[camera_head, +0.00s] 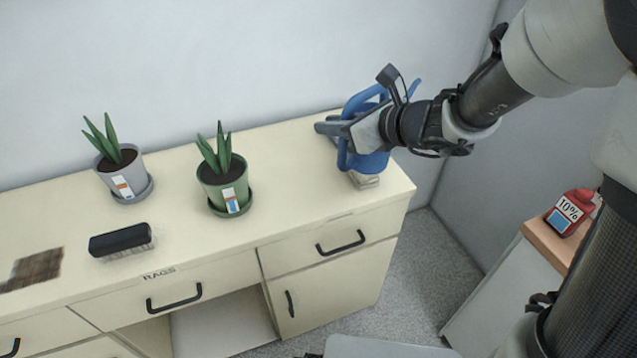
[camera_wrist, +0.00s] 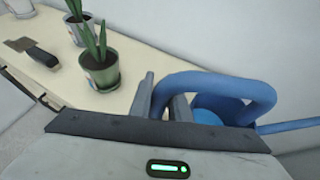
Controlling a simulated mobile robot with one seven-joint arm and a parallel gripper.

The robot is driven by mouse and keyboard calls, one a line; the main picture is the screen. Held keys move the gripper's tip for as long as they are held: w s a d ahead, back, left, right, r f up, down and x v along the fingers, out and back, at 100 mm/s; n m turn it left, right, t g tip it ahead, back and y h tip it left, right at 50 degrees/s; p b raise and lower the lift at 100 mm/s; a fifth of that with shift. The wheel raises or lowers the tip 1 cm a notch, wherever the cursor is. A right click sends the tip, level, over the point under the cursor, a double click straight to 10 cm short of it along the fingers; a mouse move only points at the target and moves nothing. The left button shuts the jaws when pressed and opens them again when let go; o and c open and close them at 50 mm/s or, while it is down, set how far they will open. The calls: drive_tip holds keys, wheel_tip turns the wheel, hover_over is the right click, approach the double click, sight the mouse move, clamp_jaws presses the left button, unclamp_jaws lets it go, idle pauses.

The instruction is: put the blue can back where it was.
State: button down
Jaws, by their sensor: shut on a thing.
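The blue can (camera_head: 374,163), a watering can with a looped handle, is at the right end of the cream counter (camera_head: 290,190). My gripper (camera_head: 338,131) comes from the right and is shut on the can's handle. In the wrist view the blue handle (camera_wrist: 215,83) passes between my fingers (camera_wrist: 162,102), and part of the body shows behind it. The can looks upright. I cannot tell whether the can touches the counter. My gripper and wrist hide part of the can.
A green pot (camera_head: 226,187) and a grey pot (camera_head: 125,175), each with a plant, stand left of the can. A red bottle (camera_head: 570,212) stands on a separate cabinet at right. The wall is close behind.

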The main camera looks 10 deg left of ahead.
drive_tip(key=s+a+n+g+y, duration=0.2)
drive_tip(key=s+a+n+g, duration=0.25)
drive_tip(key=a, duration=0.65)
wheel_tip(320, 180, down, 9)
drive_tip(key=s+b, duration=0.1)
drive_tip(key=b, duration=0.2)
drive_tip(key=shift+f+b, duration=0.1)
drive_tip(key=shift+b, duration=0.2)
drive_tip(key=shift+f, duration=0.15)
drive_tip(key=c, duration=1.7)
unclamp_jaws()
drive_tip(key=shift+s, duration=0.1)
drive_tip(key=shift+o, duration=0.2)
